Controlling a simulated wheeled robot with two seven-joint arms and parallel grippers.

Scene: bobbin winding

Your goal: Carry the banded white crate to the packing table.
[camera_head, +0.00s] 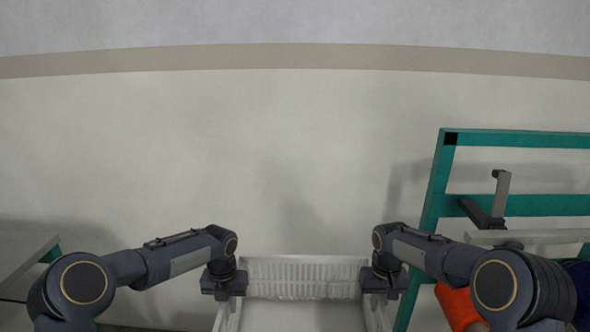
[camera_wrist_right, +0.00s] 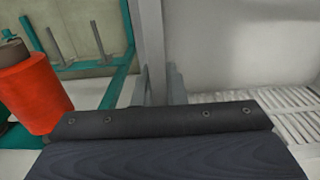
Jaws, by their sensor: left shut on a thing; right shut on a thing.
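A white crate (camera_head: 305,278) with slotted walls is in front of me, low in the head view, its near part cut off by the picture's lower edge. No band can be made out on it. My left gripper (camera_head: 226,284) is shut on its left side wall, and my right gripper (camera_head: 381,282) is shut on its right side wall. In the right wrist view the crate (camera_wrist_right: 240,55) fills the right side, with the right gripper's fingers (camera_wrist_right: 160,85) at its wall. A grey tabletop (camera_head: 22,254) shows at the far left; I cannot tell whether it is the packing table.
A teal frame (camera_head: 434,185) with grey holders stands at the right, close to my right arm. An orange bobbin (camera_head: 458,305) is beside it, also large in the right wrist view (camera_wrist_right: 35,95). A plain pale wall (camera_head: 260,150) is ahead.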

